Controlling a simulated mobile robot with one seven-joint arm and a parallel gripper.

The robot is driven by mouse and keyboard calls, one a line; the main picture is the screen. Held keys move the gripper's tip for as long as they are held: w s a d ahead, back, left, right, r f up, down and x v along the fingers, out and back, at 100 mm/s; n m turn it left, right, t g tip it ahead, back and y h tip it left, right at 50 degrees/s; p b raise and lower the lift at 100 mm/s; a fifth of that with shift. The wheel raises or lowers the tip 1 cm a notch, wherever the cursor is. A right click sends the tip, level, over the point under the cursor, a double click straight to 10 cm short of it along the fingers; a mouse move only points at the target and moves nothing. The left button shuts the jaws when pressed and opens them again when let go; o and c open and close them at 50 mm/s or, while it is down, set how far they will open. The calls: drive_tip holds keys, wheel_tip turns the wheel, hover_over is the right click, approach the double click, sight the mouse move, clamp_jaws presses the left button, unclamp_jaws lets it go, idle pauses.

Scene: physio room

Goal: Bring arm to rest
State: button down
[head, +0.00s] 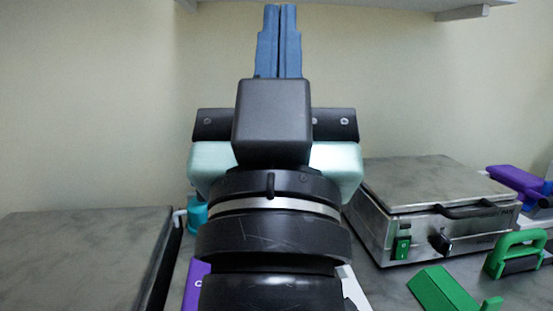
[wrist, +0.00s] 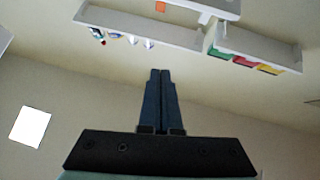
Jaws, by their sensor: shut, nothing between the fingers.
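My gripper (head: 279,12) points straight up in the middle of the head view, in front of the pale wall. Its two blue fingers are pressed together with nothing between them. The wrist view also shows the shut gripper (wrist: 160,74), with the wall and shelves beyond it. My arm rises from the bottom of the head view and hides the middle of the worktop.
A metal appliance (head: 425,185) with a black handle and green switch stands at right. Green objects (head: 440,290) and a purple item (head: 515,180) lie near it. A grey surface (head: 80,255) is at left. Shelves (wrist: 140,26) hang above.

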drive_tip(key=s+r+t+y+p, duration=0.1)
drive_tip(key=s+r+p, duration=0.2)
drive_tip(key=r+p, duration=2.2)
drive_tip(key=shift+s+a+r+p, duration=0.15)
drive_tip(key=shift+r+p, duration=0.15)
drive_tip(key=shift+r, duration=0.6)
